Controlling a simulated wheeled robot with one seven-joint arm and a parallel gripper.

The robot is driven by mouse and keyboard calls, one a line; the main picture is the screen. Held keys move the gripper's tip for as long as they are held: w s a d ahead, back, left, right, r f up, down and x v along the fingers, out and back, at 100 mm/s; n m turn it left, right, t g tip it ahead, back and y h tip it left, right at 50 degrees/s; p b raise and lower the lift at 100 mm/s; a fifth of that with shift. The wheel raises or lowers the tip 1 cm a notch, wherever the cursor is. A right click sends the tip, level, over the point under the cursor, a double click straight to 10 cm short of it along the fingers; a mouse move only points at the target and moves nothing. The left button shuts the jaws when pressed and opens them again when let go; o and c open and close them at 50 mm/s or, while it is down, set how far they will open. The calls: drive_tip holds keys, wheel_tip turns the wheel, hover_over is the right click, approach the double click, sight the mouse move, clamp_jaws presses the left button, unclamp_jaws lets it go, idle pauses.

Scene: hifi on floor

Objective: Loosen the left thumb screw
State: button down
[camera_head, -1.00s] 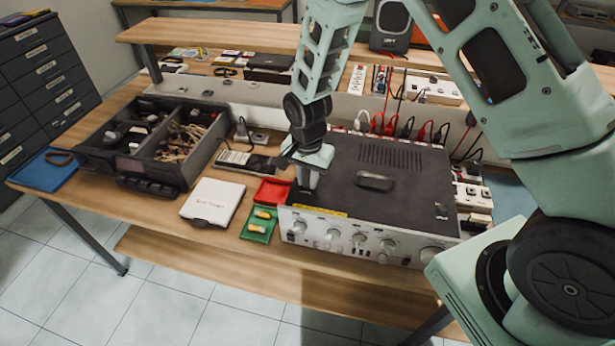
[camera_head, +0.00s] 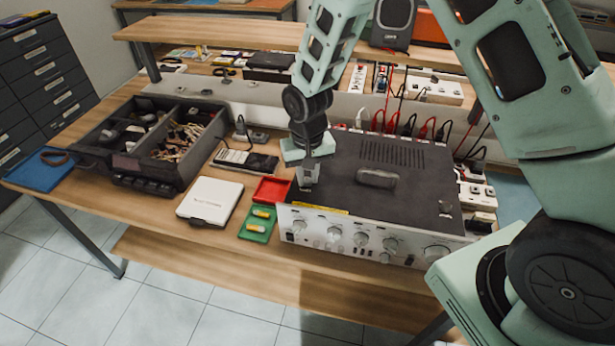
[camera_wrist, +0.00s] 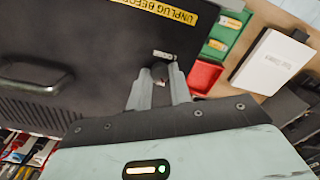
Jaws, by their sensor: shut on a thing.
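The amplifier-like unit with a black top (camera_head: 345,195) and silver front panel stands on the wooden bench. My gripper (camera_head: 306,187) points down at the left front part of its top. In the wrist view my gripper (camera_wrist: 161,88) is shut on a small dark knob, the left thumb screw (camera_wrist: 160,70), beside a small white label. The fingers hide part of the screw, and in the head view they hide it entirely. Another thumb screw (camera_head: 445,208) shows at the right front of the top.
A red tray (camera_head: 271,190) and a green tray (camera_head: 258,224) with orange-yellow items lie left of the unit. A raised handle (camera_head: 377,178) is on its top. Cables crowd behind it. A white box (camera_head: 210,201) lies farther left.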

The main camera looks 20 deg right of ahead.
drive_tip(key=n, duration=0.3)
drive_tip(key=shift+n+b, duration=0.35)
drive_tip(key=shift+n, duration=0.05)
drive_tip(key=n, duration=0.3)
drive_tip(key=shift+n, duration=0.3)
drive_tip(key=n, duration=0.6)
drive_tip(key=n+p, duration=0.1)
drive_tip(key=n, duration=0.3)
drive_tip(key=shift+r, duration=0.1)
drive_tip(key=n+p, duration=0.1)
drive_tip(key=n, duration=0.2)
drive_tip(key=shift+n+p, duration=0.3)
drive_tip(key=n+p, duration=0.1)
drive_tip(key=n, duration=0.2)
drive_tip(key=shift+w+n+p, duration=0.1)
drive_tip(key=shift+n+p, duration=0.75)
drive_tip(key=shift+n, duration=0.95)
